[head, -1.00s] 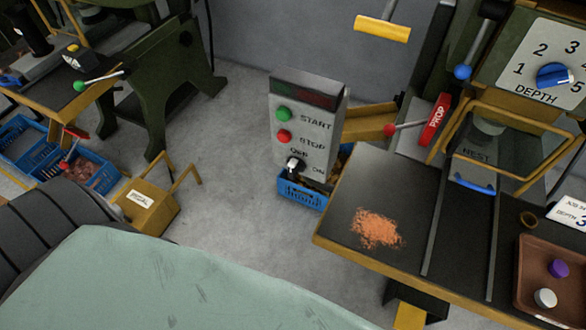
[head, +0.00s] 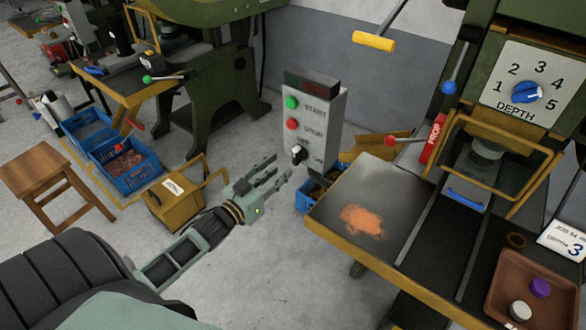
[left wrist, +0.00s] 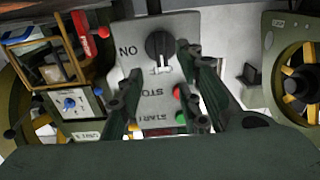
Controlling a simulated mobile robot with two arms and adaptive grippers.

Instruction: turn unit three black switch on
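The control box (head: 314,125) of the press at right has a green START button (head: 292,102), a red STOP button (head: 292,124) and a black rotary switch (head: 299,154) low on its face. My left gripper (head: 281,172) is open and empty, just left of the switch and apart from it. In the left wrist view the switch (left wrist: 160,46) appears upside down beyond the spread fingers (left wrist: 158,68). ON is readable beside the knob. The OFF label is partly hidden, and the knob seems to point towards it. My right gripper is not in view.
The press table (head: 330,205) with orange shavings stands right of the box. A blue crate (head: 309,196) sits below it. A yellow pedal box (head: 175,203) is on the floor at left, near my left arm.

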